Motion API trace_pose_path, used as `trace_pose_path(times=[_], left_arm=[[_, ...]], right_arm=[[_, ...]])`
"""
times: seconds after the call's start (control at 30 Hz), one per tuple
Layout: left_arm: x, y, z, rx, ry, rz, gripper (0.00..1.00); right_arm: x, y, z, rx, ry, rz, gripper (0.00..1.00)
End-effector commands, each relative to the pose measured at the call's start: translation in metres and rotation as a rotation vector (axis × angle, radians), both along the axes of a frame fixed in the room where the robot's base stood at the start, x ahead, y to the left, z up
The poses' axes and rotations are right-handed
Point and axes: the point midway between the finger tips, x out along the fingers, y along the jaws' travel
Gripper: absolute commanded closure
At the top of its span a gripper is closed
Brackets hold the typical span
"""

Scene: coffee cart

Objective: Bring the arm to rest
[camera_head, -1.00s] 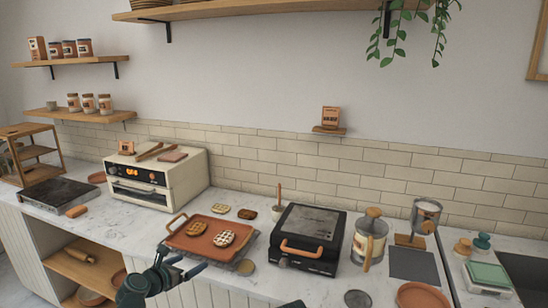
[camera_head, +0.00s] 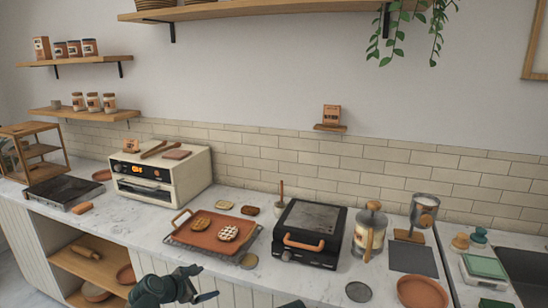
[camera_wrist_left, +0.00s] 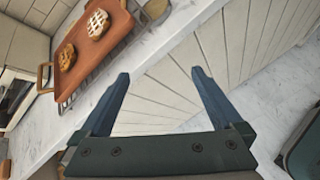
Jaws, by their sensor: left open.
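My left gripper (camera_head: 207,283) is open and empty in front of the counter's front edge, low in the head view. Its two blue-grey fingers stand well apart in the left wrist view (camera_wrist_left: 159,74), with only white panelling and counter edge behind them. The terracotta tray (camera_head: 190,236) with two round waffle-like pastries lies on a rack behind the gripper, apart from it. The tray also shows at the upper left of the left wrist view (camera_wrist_left: 84,58). A small dark part of mine shows at the bottom edge of the head view; no right gripper fingers are visible.
A black press grill (camera_head: 310,232) stands right of the tray, then a French press (camera_head: 369,236) and a dark mat (camera_head: 412,260). A cream oven (camera_head: 190,178) stands behind at left. Open shelves (camera_head: 95,266) are below the counter at left.

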Motion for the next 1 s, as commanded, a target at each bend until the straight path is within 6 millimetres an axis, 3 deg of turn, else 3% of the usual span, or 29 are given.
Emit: trace_pose_path(times=[0.17, 0.3, 0.5, 0.83, 1.0], left_arm=[[-0.026, -0.025, -0.025, 0.286, 0.002, -0.275, 0.0], [-0.06, -0.044, -0.051, 0.6, 0.001, -0.635, 0.0], [-0.113, -0.052, -0.081, 0.973, -0.003, -1.21, 0.0], [-0.17, -0.04, -0.094, 1.229, 0.0, -1.918, 0.0], [-0.187, -0.086, -0.09, 1.231, -0.022, -2.042, 0.0]], right_arm=[[0.0, 0.0, 0.0, 0.0, 0.0, 0.0, 0.5], [0.0, 0.0, 0.0, 0.0, 0.0, 0.0, 0.5], [0.0, 0.0, 0.0, 0.0, 0.0, 0.0, 0.5], [0.0, 0.0, 0.0, 0.0, 0.0, 0.0, 0.5], [0.0, 0.0, 0.005, 0.0, 0.0, 0.0, 0.5]])
